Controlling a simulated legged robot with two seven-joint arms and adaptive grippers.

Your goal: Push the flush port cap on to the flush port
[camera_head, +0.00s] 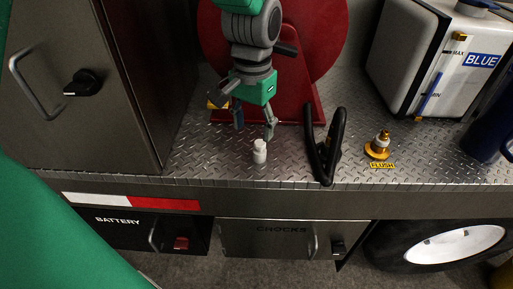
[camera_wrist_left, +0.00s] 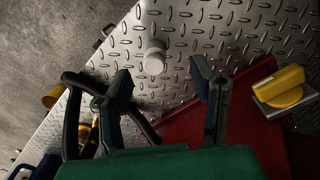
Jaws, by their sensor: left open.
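The white flush port cap (camera_head: 260,152) stands upright on the metal deck near its front edge. It also shows in the left wrist view (camera_wrist_left: 154,58), beyond and between the fingertips. The brass flush port (camera_head: 378,147), with a pale upper part, stands farther right behind a yellow FLUSH label (camera_head: 383,165). My left gripper (camera_head: 255,130) is open and empty, its fingers pointing down just behind the cap and apart from it. The fingers also show in the left wrist view (camera_wrist_left: 158,78). My right gripper is in neither view.
A black looped handle (camera_head: 328,150) stands between cap and port. A red reel (camera_head: 315,50) is behind my gripper. A yellow knob (camera_wrist_left: 283,86) shows beside the red base. A white tank (camera_head: 420,60) and a blue container (camera_head: 488,135) stand right. A grey cabinet (camera_head: 100,110) borders the left.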

